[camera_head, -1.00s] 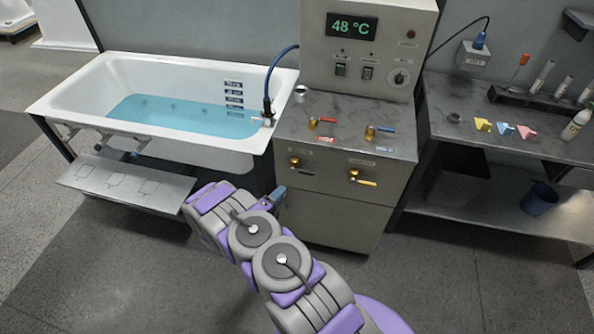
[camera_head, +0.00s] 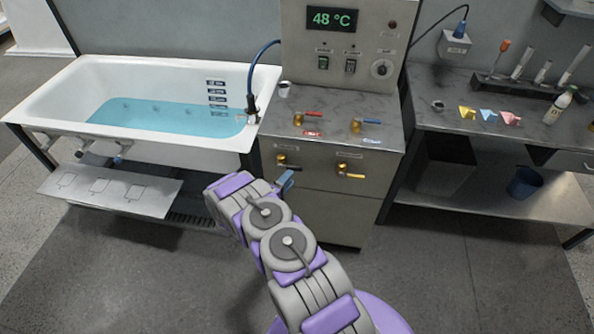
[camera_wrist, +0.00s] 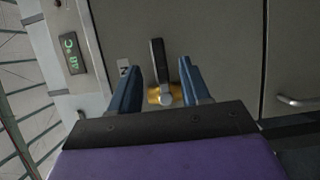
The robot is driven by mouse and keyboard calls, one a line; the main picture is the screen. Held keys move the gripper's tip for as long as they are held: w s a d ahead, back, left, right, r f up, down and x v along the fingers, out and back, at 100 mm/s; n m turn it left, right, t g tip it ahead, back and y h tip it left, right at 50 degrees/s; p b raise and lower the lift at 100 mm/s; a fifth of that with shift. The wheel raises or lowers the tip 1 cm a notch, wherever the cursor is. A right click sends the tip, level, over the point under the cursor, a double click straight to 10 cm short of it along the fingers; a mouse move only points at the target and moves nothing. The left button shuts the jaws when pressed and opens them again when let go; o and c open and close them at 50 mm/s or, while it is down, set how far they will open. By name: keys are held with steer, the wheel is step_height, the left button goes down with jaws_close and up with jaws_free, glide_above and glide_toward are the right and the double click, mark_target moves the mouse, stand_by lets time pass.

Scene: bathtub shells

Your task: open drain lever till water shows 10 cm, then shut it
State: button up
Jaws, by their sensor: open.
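The white bathtub (camera_head: 60,85) holds blue water (camera_head: 165,115). Several dark level labels (camera_head: 216,94) are on its inner wall, too small to read. The cabinet front has a brass valve with a dark lever (camera_head: 294,166) on the left and one with a yellow lever (camera_head: 351,174) on the right. Their name plates are unreadable, so I cannot tell which is the drain. My gripper (camera_head: 285,180) is just below the dark-lever valve. In the wrist view my gripper (camera_wrist: 159,70) is open, with a dark lever (camera_wrist: 157,55) on a brass body between its blue fingers; contact is unclear.
Red-lever (camera_head: 307,115) and blue-lever (camera_head: 364,123) valves sit on the cabinet top. The panel display (camera_head: 331,19) reads 48 °C. A bench (camera_head: 440,105) with bottles and coloured pieces stands right. Floor in front is clear.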

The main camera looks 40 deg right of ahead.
mark_target(296, 170)
steer(key=b+x, duration=0.1)
steer(key=x, duration=0.6)
steer(key=shift+d, duration=0.1)
jaws_close()
stand_by(0.3)
